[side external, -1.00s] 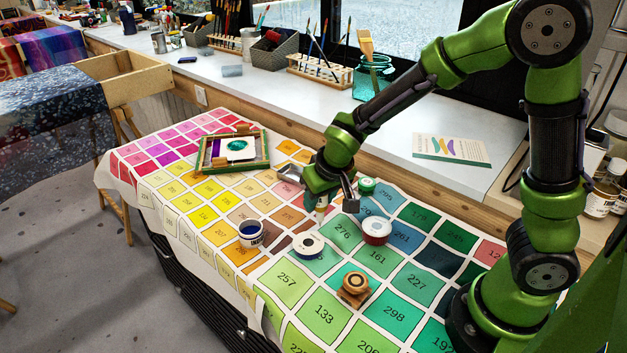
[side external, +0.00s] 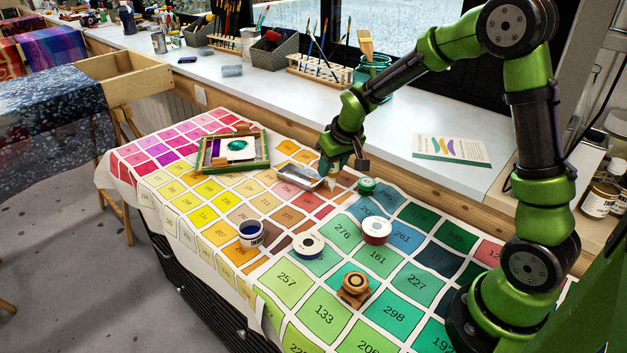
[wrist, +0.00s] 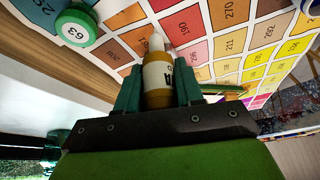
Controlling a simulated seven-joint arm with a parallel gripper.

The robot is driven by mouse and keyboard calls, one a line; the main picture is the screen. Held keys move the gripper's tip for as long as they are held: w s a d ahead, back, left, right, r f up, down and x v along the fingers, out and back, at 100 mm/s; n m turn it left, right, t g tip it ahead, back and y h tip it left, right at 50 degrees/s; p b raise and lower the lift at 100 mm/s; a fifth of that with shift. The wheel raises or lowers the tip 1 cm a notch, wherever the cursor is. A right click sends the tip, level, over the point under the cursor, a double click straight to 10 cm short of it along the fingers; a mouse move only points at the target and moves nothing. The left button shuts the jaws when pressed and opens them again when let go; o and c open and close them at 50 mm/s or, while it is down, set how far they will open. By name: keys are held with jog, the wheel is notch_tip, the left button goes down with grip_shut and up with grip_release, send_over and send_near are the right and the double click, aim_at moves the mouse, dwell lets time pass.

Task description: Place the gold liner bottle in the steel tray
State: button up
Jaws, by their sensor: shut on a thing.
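The gold liner bottle (wrist: 158,82), with a white tip and a white label, is held between the two green fingers of my gripper (wrist: 158,92) in the wrist view. In the side view my gripper (side external: 342,168) is raised over the cloth, just right of the steel tray (side external: 300,178). The bottle is mostly hidden there by the fingers. The tray is a small, shallow, shiny dish lying on the cloth, and it looks empty. I cannot make out the tray in the wrist view.
A green-lidded jar (side external: 366,185) stands close to the right of my gripper. A red-sided jar (side external: 376,230), a white-lidded jar (side external: 308,244), a blue ink jar (side external: 251,233) and a wooden stamp (side external: 355,288) stand nearer. A framed silk piece (side external: 212,162) lies left of the tray.

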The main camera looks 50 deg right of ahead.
jog(key=shift+w+d+f, duration=0.4)
jog(key=shift+w+f, duration=0.4)
jog(key=shift+w, duration=1.4)
jog(key=shift+w+d+f, duration=0.35)
jog(key=shift+w+f, duration=0.45)
jog(key=shift+w, duration=1.45)
jog(key=shift+w+d+f, duration=0.4)
jog(key=shift+w+f, duration=0.4)
jog(key=shift+w, duration=1.4)
jog(key=shift+f, duration=0.2)
jog(key=o, duration=1)
